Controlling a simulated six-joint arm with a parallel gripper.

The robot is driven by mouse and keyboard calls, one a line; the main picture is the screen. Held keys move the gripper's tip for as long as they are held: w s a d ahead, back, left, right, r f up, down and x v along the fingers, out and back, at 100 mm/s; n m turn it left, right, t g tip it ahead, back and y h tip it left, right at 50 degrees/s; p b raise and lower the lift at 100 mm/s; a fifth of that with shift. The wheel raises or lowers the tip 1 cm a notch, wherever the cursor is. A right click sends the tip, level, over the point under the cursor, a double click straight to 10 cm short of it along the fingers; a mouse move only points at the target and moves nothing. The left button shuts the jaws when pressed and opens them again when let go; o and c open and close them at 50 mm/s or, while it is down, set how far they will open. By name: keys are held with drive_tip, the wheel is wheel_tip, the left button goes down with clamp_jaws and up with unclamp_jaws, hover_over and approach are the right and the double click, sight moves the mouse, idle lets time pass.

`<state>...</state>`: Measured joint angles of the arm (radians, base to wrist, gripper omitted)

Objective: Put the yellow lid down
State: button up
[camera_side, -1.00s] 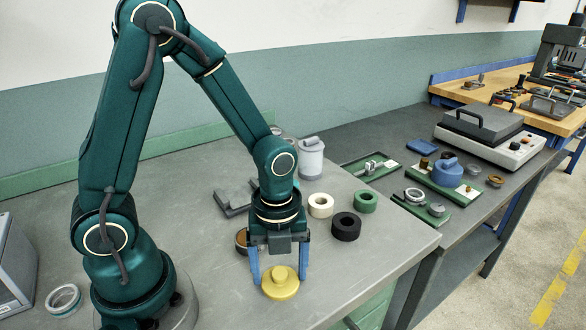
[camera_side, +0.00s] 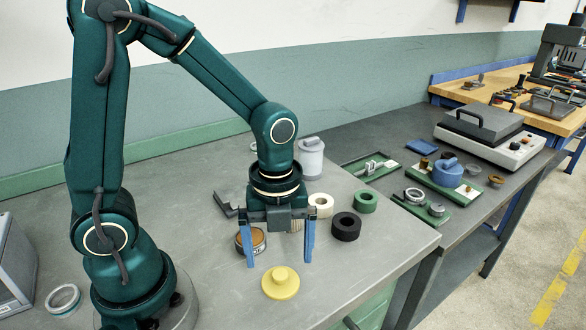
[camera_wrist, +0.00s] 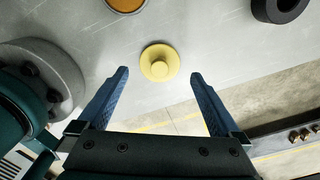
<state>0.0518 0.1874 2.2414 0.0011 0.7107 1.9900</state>
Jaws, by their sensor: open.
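The yellow lid (camera_side: 281,283) is a round disc with a knob on top. It lies flat, knob up, on the grey bench near its front edge. My gripper (camera_side: 279,262) is open, with its two blue fingers spread wide and nothing between them. It is above and behind the lid in the side view, apart from it. In the wrist view the lid (camera_wrist: 159,63) lies beyond the fingertips of my gripper (camera_wrist: 158,74), centred between them.
A brown-topped round container (camera_side: 251,240) stands behind my left finger. A black ring (camera_side: 346,226), a white ring (camera_side: 321,205) and a green ring (camera_side: 364,202) lie behind to the right. A white canister (camera_side: 311,158) stands farther back. The bench around the lid is clear.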

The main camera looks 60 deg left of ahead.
sight(280, 271)
drive_tip(key=s+r+n+t, duration=0.2)
drive_tip(key=r+n, duration=0.3)
drive_tip(key=n, duration=0.6)
drive_tip(key=s+a+r+n+t, duration=0.1)
drive_tip(key=s+r+n+t, duration=0.2)
drive_tip(key=n, duration=0.9)
wheel_tip(280, 271, up, 3)
drive_tip(key=shift+f+t, duration=0.1)
drive_tip(key=shift+t, duration=0.2)
